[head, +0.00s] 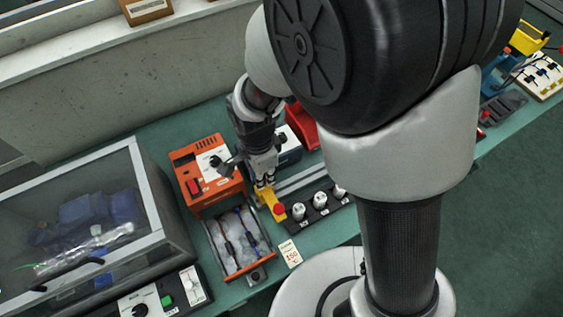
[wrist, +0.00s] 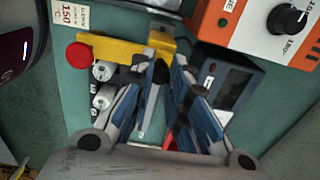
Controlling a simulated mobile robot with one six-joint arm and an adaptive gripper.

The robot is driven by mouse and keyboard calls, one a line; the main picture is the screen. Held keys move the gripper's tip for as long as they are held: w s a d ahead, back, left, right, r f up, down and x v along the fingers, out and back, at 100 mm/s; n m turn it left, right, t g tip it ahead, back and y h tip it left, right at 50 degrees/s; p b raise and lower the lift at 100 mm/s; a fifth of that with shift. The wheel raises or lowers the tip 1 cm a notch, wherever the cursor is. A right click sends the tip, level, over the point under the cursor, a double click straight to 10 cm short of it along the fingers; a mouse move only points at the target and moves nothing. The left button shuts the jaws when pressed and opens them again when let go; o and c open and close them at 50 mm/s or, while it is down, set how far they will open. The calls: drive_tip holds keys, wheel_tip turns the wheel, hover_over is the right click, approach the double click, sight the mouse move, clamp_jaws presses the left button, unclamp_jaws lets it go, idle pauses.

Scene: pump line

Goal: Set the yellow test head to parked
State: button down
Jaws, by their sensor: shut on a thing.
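The yellow test head (head: 268,198) is a flat yellow piece with a red knob (head: 279,209) at its near end, at the left end of a grey rail. In the wrist view the yellow test head (wrist: 112,48) lies across the top, with its red knob (wrist: 79,56) at the left. My gripper (head: 264,181) reaches down onto its far part. In the wrist view my gripper (wrist: 164,62) has its fingers closed on either side of a part of the test head. The fingers hide the gripped part.
A black strip with white knobs (head: 320,206) stands close on the right. A glass-topped case (head: 85,225) fills the far left. A "150" card (head: 290,253) lies in front.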

drive_tip(key=shift+s+a, duration=0.3)
drive_tip(key=shift+a, duration=0.25)
drive_tip(key=c, duration=1.9)
unclamp_jaws()
drive_tip(key=shift+c, duration=0.2)
drive_tip(key=shift+o, duration=1.3)
drive_tip(key=shift+s+a, duration=0.15)
drive_tip(key=shift+a, duration=0.05)
drive_tip(key=shift+o, duration=1)
drive_tip(key=shift+d, duration=0.15)
wheel_tip(320, 180, up, 12)
